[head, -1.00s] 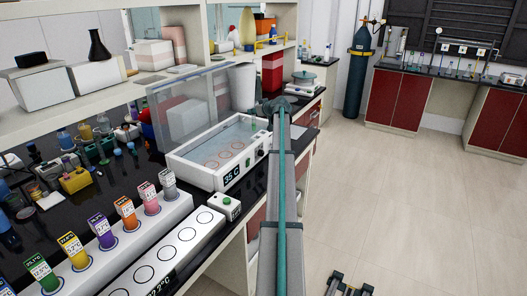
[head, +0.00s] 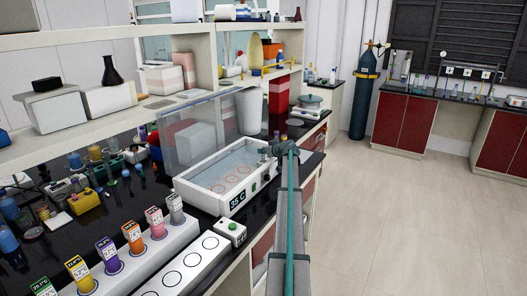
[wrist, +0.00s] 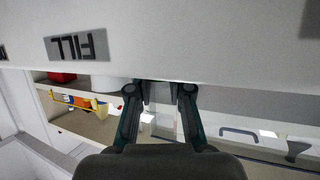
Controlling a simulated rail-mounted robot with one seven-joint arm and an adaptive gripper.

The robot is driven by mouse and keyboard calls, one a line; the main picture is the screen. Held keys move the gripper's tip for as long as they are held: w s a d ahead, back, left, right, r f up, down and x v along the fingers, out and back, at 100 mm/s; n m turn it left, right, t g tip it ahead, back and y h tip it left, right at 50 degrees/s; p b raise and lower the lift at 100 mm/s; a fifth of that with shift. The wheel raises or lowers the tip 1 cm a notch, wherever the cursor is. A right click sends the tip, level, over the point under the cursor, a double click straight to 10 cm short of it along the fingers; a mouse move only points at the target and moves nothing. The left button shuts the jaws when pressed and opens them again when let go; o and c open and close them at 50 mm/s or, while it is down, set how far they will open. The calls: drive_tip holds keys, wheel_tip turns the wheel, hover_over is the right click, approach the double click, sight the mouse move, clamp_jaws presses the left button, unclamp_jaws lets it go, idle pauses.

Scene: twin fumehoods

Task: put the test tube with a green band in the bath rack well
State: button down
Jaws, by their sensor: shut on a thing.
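The white water bath (head: 205,198) stands on the black bench with its clear lid raised and a 35 C display on its front. Ring-shaped wells (head: 232,182) show inside it. My gripper (head: 264,152) is at the bath's far right end, low over the rim. In the wrist view my gripper (wrist: 160,92) has both fingers close together, with their tips by a white wall marked FILL (wrist: 75,46). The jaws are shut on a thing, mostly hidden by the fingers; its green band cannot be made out.
A row of colour-labelled holders (head: 108,254) stands at the lower left, beside a white block with round wells (head: 172,279). A small button box (head: 231,232) is in front of the bath. Shelves (head: 150,95) rise behind. The floor at right is clear.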

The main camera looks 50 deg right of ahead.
drive_tip(key=shift+f+b, duration=0.2)
drive_tip(key=shift+b, duration=0.1)
drive_tip(key=c, duration=1.1)
unclamp_jaws()
drive_tip(key=shift+r, duration=0.1)
drive_tip(key=shift+r+p, duration=0.15)
drive_tip(key=shift+p, duration=0.2)
drive_tip(key=shift+s+a, duration=0.15)
drive_tip(key=shift+s, duration=0.2)
drive_tip(key=shift+b+v, duration=1.95)
drive_tip(key=shift+v, duration=3.7)
